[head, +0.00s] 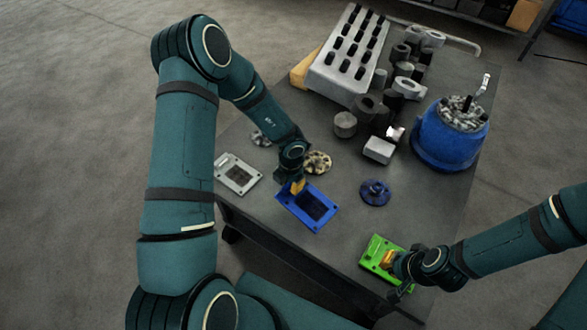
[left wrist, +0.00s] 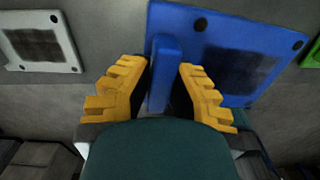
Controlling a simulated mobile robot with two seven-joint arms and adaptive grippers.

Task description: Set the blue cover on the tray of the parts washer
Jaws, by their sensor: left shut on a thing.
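The blue cover (head: 312,206) is a flat rectangular plate with a dark middle, near the table's front left edge. My left gripper (head: 297,186) is at its upper left end. In the left wrist view, the yellow fingers of my left gripper (left wrist: 160,80) are on either side of an upright blue grip on the blue cover (left wrist: 270,45). Whether the cover touches the table is hard to tell. My right gripper (head: 388,260) is at a green cover (head: 375,247) by the table's front edge; its finger gap is unclear. I cannot clearly identify the parts washer or its tray.
A grey-white cover (head: 238,175) lies left of the blue one. A tan round part (head: 317,162) and a blue round part (head: 375,192) are nearby. A blue tub (head: 445,143) of grey pieces, several metal parts and a pale slotted block (head: 345,55) fill the back.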

